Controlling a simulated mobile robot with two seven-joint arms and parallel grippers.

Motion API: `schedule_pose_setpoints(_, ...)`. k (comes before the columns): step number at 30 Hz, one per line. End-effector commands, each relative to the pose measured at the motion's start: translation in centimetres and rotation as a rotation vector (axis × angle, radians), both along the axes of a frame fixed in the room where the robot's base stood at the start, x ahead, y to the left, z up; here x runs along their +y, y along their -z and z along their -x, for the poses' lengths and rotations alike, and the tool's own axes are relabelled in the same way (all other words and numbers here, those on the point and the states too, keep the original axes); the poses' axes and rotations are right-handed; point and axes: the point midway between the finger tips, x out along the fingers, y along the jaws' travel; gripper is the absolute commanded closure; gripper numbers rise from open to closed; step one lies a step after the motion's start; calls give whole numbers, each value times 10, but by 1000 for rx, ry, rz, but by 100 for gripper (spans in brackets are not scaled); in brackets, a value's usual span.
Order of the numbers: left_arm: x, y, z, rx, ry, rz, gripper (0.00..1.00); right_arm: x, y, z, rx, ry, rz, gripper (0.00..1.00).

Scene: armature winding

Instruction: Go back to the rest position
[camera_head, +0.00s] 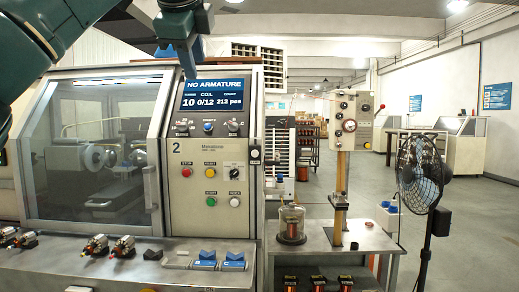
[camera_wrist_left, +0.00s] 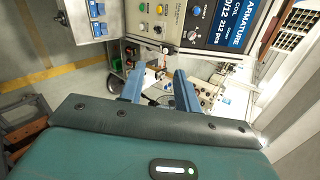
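My left gripper (camera_head: 189,66) hangs at the top of the head view, in front of the upper part of the winding machine (camera_head: 210,160). Its arm comes in from the upper left. In the left wrist view, the two blue fingers of this gripper (camera_wrist_left: 160,92) stand apart with nothing between them. The machine's screen (camera_head: 212,95) reads NO ARMATURE and 0/12, and also shows tilted in the left wrist view (camera_wrist_left: 229,21). My right gripper is in neither view.
Several armatures (camera_head: 97,246) lie on the front ledge beside blue-topped blocks (camera_head: 204,260). A glass jar (camera_head: 291,225) and a post with a control box (camera_head: 350,120) stand on a side table (camera_head: 335,242). A fan (camera_head: 420,175) stands at right. The machine's glass door (camera_head: 95,150) appears closed.

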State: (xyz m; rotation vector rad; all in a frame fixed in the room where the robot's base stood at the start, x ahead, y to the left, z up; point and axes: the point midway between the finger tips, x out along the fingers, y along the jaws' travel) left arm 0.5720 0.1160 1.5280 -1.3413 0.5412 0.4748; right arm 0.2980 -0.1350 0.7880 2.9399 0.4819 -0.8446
Motion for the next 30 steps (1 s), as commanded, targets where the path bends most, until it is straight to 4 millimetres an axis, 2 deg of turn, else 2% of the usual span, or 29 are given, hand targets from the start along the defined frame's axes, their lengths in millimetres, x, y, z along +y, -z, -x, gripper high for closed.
schedule_pose_setpoints(1,-15,27,-16,37,79,1,67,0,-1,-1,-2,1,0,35)
schedule_pose_setpoints(3,-40,60,-30,74,201,11,67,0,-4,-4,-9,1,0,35)
schedule_pose_setpoints(5,-64,91,-41,104,318,30,67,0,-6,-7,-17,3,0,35)
schedule_pose_setpoints(8,-108,150,-50,150,535,97,67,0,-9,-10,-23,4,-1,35)
schedule_pose_setpoints(9,-127,175,-50,165,629,138,67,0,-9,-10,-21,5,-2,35)
schedule_pose_setpoints(12,-170,231,-42,181,840,281,67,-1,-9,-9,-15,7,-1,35)
schedule_pose_setpoints(15,-203,274,-25,166,1002,460,67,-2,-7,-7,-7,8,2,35)
schedule_pose_setpoints(18,-224,305,-7,126,1103,667,67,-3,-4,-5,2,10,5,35)
schedule_pose_setpoints(21,-233,329,9,62,1138,884,67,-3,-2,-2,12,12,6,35)
schedule_pose_setpoints(24,-231,351,20,-13,1105,1096,67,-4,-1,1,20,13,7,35)
schedule_pose_setpoints(26,-225,363,25,-60,1053,1218,67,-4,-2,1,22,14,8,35)
schedule_pose_setpoints(30,-197,400,31,-163,851,1457,67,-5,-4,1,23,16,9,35)
